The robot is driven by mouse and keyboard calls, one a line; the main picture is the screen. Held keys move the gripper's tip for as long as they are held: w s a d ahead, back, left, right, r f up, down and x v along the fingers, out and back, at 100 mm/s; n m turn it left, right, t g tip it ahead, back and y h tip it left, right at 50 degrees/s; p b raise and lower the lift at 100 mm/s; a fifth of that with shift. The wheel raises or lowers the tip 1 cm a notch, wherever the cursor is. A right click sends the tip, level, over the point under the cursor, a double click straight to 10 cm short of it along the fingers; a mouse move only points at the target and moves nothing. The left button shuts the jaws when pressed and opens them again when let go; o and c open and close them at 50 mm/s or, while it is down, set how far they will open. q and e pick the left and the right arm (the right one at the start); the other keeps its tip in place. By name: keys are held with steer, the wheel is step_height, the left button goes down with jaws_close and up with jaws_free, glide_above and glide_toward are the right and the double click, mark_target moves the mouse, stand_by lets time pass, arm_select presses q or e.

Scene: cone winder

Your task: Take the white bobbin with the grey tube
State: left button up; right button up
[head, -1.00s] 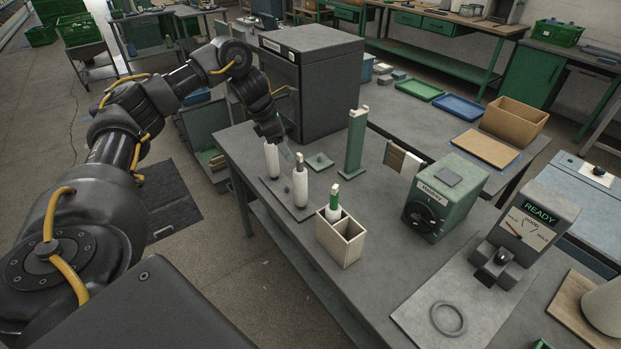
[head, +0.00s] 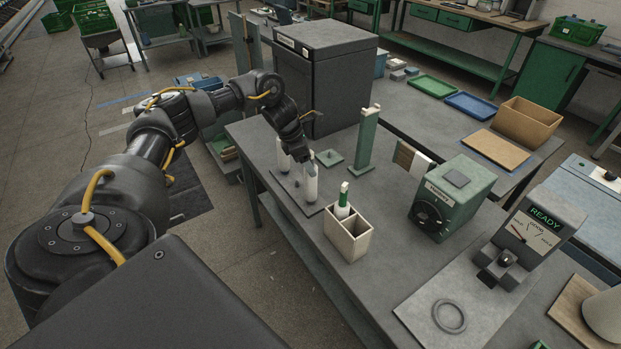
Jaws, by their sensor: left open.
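Two white bobbins stand upright on a dark peg board (head: 290,188) near the table's left edge. The front white bobbin (head: 311,185) shows a pale, greyish tube top; the rear white bobbin (head: 283,160) has its top partly hidden by my gripper. A third white bobbin with a green tube (head: 343,197) stands in a cream divided box (head: 348,240). My left gripper (head: 303,158) is open, pointing down by the tops of the two bobbins, closest to the front one. Whether it touches either cannot be told. My right gripper is out of view.
A dark cabinet (head: 325,75) stands close behind the gripper. A green machine (head: 452,198) and a gauge reading READY (head: 530,235) stand further right. Clear tabletop lies between.

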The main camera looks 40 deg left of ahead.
arm_select(q)
steer(key=shift+x, duration=1.1)
steer(key=c, duration=1)
steer(key=shift+o, duration=0.2)
steer(key=shift+r, duration=0.15)
